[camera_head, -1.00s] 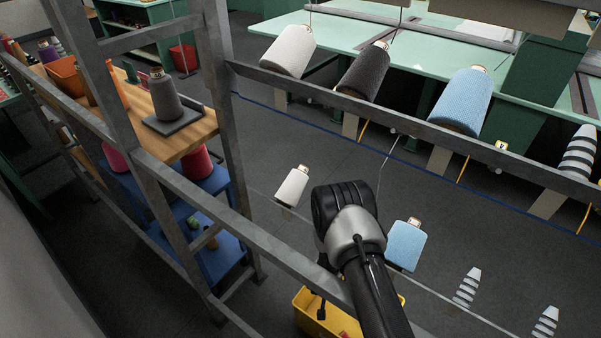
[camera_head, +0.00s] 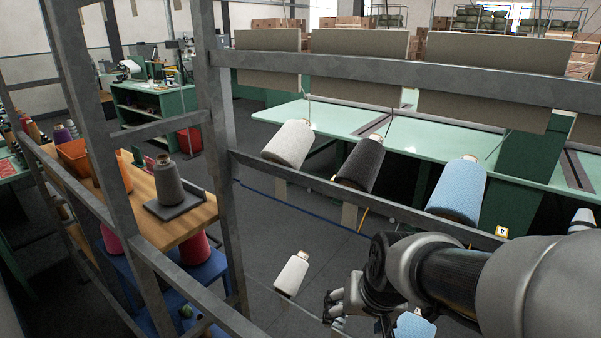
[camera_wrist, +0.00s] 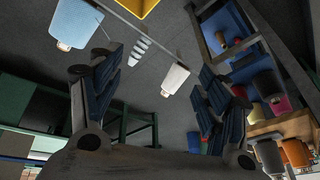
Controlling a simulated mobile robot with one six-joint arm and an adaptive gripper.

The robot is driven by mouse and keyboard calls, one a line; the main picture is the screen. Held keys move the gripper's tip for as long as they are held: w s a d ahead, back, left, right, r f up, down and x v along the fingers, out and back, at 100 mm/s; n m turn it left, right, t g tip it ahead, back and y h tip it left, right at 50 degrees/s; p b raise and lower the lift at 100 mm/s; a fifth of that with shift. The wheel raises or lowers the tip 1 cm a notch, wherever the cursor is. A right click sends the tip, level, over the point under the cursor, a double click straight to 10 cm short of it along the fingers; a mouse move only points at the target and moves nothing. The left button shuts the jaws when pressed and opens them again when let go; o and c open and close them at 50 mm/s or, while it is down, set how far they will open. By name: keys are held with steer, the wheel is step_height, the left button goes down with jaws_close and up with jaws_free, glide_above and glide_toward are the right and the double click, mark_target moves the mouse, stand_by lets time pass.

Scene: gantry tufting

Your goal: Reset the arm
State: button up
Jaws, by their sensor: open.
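My arm reaches in from the right of the head view. My gripper (camera_head: 335,306) is at the lower middle, in front of the gantry rail and just right of a white yarn cone (camera_head: 292,274). In the wrist view my gripper (camera_wrist: 158,88) shows two dark fingers spread wide apart with nothing between them. Beyond them the wrist view shows a white cone (camera_wrist: 175,78) and a light blue cone (camera_wrist: 76,24). The head view shows the lower light blue cone (camera_head: 414,326) partly hidden by my arm.
Grey metal gantry bars (camera_head: 365,205) cross the view close to my arm. A wooden table (camera_head: 190,227) with a grey cone (camera_head: 168,181) stands at left. Dark floor lies between.

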steer(key=s+d+r, duration=0.2)
steer(key=s+r, duration=0.1)
steer(key=s, duration=0.5)
steer(key=s+d+r+n+h, duration=0.1)
steer(key=s+r, duration=0.2)
steer(key=s, duration=0.6)
steer(key=shift+d, duration=0.4)
steer(key=shift+c, duration=0.4)
